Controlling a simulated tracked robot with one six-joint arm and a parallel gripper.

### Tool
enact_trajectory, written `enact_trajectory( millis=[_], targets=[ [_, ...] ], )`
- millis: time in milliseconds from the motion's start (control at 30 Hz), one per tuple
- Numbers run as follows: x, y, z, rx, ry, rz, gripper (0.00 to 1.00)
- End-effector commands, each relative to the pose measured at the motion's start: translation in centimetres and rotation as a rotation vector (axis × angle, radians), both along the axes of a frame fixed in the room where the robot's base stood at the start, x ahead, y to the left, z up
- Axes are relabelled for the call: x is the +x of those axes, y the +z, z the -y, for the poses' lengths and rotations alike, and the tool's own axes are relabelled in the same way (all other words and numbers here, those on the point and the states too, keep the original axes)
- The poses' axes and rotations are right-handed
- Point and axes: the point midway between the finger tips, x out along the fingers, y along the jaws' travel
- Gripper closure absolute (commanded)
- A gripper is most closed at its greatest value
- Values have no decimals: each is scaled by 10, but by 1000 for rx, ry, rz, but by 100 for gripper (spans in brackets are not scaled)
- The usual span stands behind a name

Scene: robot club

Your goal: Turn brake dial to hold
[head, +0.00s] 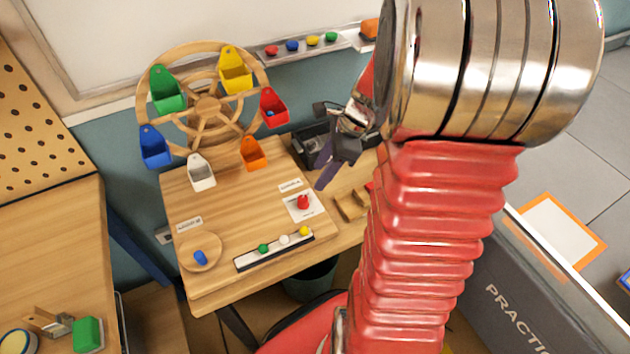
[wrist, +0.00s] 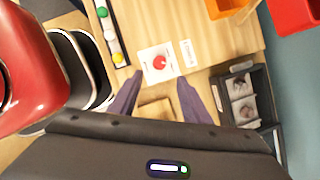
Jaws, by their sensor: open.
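The brake dial (head: 303,202) is a red knob on a white plate (head: 316,209) with a printed label beside it, on the right part of a wooden table. In the wrist view the dial (wrist: 159,62) lies beyond my fingertips, roughly centred between them. A pale mark shows on the knob, but it is too small to tell its setting. My gripper (head: 326,170) is open and empty, above and to the right of the dial, apart from it. In the wrist view its two dark fingers (wrist: 158,90) are spread wide.
A wooden wheel (head: 207,106) with coloured buckets stands behind the dial. A strip with coloured balls (head: 275,250) lies in front of it. A round wooden plate with a blue piece (head: 200,257) is at left. A dark tray (head: 312,150) and wooden block (head: 350,204) are near my gripper.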

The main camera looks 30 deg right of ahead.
Motion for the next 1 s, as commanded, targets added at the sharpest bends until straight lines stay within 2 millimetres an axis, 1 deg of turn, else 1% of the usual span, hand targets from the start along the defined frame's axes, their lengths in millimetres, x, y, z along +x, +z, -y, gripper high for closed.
enact_trajectory(
  millis=[33,100,233,833,1000],
  targets=[
    [-1,7,3,-2,-1,2,56],
    [-3,14,5,-1,-2,1,56],
    [-5,21,7,0,0,0,56],
    [-5,21,7,0,3,0,56],
    [-5,21,8,-17,64,22,56]
  ],
)
